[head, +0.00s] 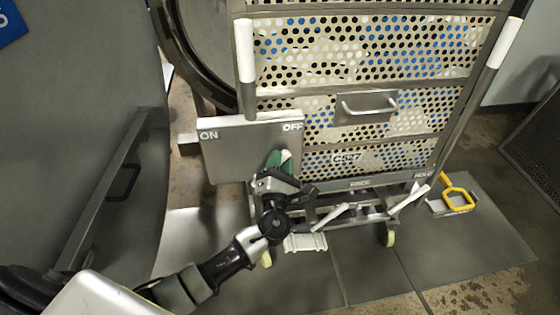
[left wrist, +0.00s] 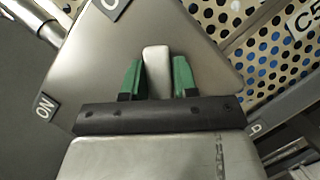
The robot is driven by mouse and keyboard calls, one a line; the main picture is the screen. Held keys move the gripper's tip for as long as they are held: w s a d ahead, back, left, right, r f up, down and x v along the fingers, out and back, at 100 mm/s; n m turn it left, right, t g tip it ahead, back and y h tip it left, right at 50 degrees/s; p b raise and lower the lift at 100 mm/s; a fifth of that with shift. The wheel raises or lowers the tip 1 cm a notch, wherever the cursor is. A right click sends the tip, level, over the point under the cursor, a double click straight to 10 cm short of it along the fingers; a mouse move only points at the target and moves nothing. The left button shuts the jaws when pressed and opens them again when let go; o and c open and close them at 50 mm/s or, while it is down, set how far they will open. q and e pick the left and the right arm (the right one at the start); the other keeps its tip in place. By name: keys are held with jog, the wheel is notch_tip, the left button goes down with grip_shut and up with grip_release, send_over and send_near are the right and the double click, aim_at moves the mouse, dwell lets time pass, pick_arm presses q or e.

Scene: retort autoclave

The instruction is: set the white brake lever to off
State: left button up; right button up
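The white brake lever (left wrist: 157,70) shows in the left wrist view, standing between the green fingers of my left gripper (left wrist: 159,78). The fingers lie close along both of its sides and look shut on it. In the head view my left gripper (head: 281,160) is at the lower right part of the grey ON/OFF panel (head: 235,155), below the OFF label (head: 292,127). The ON label (head: 209,135) is at the panel's upper left. The gripper hides the lever in the head view. My right gripper is not in view.
A cart with a perforated basket (head: 400,70) stands behind and right of the panel, with a drawer-like handle (head: 367,110). White pedals or bars and a yellow loop (head: 459,190) are low at the right. A large grey door (head: 80,120) is at the left.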

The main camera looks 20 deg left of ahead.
pick_arm(q)
jog(key=o, duration=0.4)
jog(key=v, duration=1.1)
